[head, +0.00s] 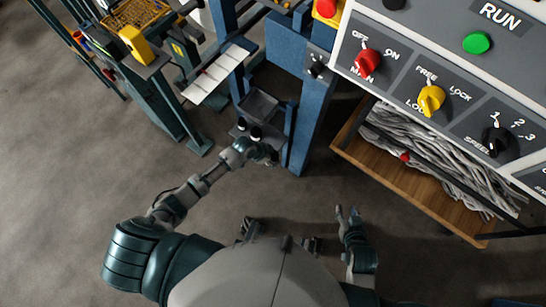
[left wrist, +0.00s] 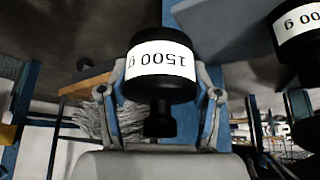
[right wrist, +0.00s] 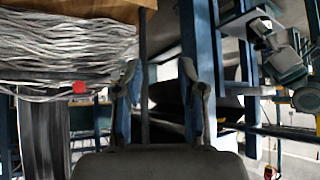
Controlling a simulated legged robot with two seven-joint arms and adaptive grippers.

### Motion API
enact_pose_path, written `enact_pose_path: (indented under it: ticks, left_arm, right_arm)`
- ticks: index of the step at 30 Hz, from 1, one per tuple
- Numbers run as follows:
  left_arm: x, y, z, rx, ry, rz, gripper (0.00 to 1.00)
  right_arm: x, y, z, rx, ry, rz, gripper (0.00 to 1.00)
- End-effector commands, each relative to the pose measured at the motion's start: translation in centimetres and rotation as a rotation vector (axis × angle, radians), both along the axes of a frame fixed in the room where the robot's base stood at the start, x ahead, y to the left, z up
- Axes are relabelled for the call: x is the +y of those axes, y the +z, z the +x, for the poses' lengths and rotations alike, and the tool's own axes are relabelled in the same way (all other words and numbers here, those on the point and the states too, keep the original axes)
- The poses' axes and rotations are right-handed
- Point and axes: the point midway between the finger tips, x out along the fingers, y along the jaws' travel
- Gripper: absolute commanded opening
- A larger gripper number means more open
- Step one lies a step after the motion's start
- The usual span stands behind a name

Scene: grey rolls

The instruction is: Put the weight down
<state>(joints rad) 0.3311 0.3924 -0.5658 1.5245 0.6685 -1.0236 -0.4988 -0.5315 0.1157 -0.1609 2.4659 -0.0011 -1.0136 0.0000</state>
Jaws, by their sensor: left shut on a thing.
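The weight (left wrist: 162,62) is a black cylinder with a white label reading "1500 g", upside down in the left wrist view, with a narrow black knob. My left gripper (left wrist: 158,100) is shut on it, with a finger on each side. A second black weight (left wrist: 300,25) with a white label is at the upper right of that view. In the head view my left gripper (head: 263,150) is at the small grey tray (head: 262,104) on the blue frame. I cannot tell whether the held weight touches the tray. My right gripper (head: 346,213) is open and empty; its fingers show in the right wrist view (right wrist: 160,95).
A control panel (head: 455,75) with knobs and a green button is at the upper right. Below it a wooden shelf (head: 415,185) holds grey strands. Blue frame posts (head: 313,110) stand beside the tray. A white slatted plate (head: 215,78) is to the left. The lower-left floor is clear.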

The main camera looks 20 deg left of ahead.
Motion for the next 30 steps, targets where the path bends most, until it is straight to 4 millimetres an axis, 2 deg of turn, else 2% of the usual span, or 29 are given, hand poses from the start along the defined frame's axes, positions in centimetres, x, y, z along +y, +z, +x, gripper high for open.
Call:
enact_pose_path:
  ticks: [1, 6, 12, 18, 25, 30]
  left_arm:
    - [0.3, -0.1, 1.3, -0.006, 0.002, -0.004, 0.0]
    - [1.5, -0.5, 4.7, -0.006, 0.002, -0.003, 0.0]
    - [2.3, -0.5, 7.1, -0.007, 0.001, -0.004, 0.0]
    - [2.6, -0.6, 7.8, -0.008, 0.0, -0.004, 0.0]
    - [2.6, -3.1, 7.7, -0.004, 0.002, -0.003, 0.0]
    - [2.6, -3.9, 7.8, -0.008, 0.0, -0.003, 0.0]
  right_arm:
    - [0.4, 0.1, 0.8, -0.052, 0.003, 0.014, 0.4]
    - [1.6, 2.3, 3.7, -0.261, 0.011, 0.069, 0.4]
    - [2.4, 4.7, 5.5, -0.435, 0.015, 0.114, 0.4]
    - [2.7, 5.8, 6.0, -0.502, 0.017, 0.132, 0.4]
    - [3.3, 7.9, 6.9, -0.661, 0.019, 0.178, 0.4]
    - [3.5, 9.3, 7.1, -0.745, 0.02, 0.201, 0.4]
